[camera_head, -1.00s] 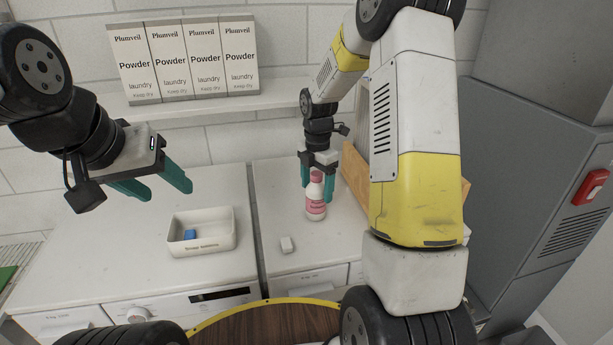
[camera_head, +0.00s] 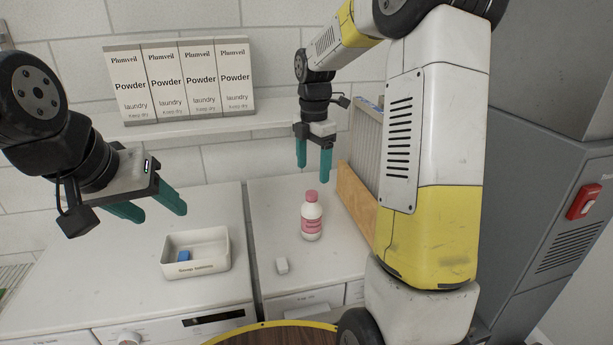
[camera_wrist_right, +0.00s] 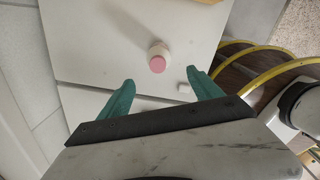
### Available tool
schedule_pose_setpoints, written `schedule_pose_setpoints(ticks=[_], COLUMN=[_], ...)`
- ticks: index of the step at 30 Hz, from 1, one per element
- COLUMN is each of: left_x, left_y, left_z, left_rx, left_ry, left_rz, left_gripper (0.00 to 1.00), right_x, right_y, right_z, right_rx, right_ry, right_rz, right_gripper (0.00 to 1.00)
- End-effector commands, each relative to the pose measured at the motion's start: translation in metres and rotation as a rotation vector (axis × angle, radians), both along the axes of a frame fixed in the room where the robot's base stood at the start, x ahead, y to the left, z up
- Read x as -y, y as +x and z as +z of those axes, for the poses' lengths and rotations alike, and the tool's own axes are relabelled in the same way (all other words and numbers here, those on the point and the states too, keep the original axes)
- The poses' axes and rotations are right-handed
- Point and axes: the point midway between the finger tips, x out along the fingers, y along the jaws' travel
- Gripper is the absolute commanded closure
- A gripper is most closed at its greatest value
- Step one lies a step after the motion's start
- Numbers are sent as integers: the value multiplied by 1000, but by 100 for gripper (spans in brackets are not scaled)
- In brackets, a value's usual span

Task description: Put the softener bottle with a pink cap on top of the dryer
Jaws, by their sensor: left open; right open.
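The softener bottle (camera_head: 312,218), white with a pink label and pink cap, stands upright on the right-hand white machine top (camera_head: 275,215). It also shows from above in the right wrist view (camera_wrist_right: 157,57). My right gripper (camera_head: 313,172) is open and empty, above and behind the bottle, apart from it. In the right wrist view its teal fingers (camera_wrist_right: 160,88) are spread wide with nothing between them. My left gripper (camera_head: 155,208) is open and empty over the left-hand white machine top (camera_head: 100,270). I cannot tell for certain which machine is the dryer.
A white tray (camera_head: 222,260) holding a small blue item (camera_head: 183,256) sits on the left machine. Several powder boxes (camera_head: 180,80) stand on the shelf (camera_head: 200,128). A wooden rack (camera_head: 355,200) stands right of the bottle.

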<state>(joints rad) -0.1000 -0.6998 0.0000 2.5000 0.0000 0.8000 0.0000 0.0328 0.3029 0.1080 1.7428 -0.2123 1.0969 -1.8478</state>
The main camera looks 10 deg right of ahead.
Motion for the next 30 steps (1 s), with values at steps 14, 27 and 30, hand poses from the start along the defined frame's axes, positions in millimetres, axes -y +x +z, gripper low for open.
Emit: schedule_pose_setpoints(ticks=[14,27,30], left_x=[0,0,0], left_y=[0,0,0], left_z=[0,0,0], left_rx=[0,0,0], left_ry=[0,0,0], left_rz=[0,0,0], left_gripper=[44,44,44], right_x=[-14,-24,-24], right_y=[-166,-237,-237], right_z=[90,81,81], right_rx=[225,144,144], right_ry=[357,675,675], right_rz=[-1281,-1889,-1892], right_gripper=[26,26,26])
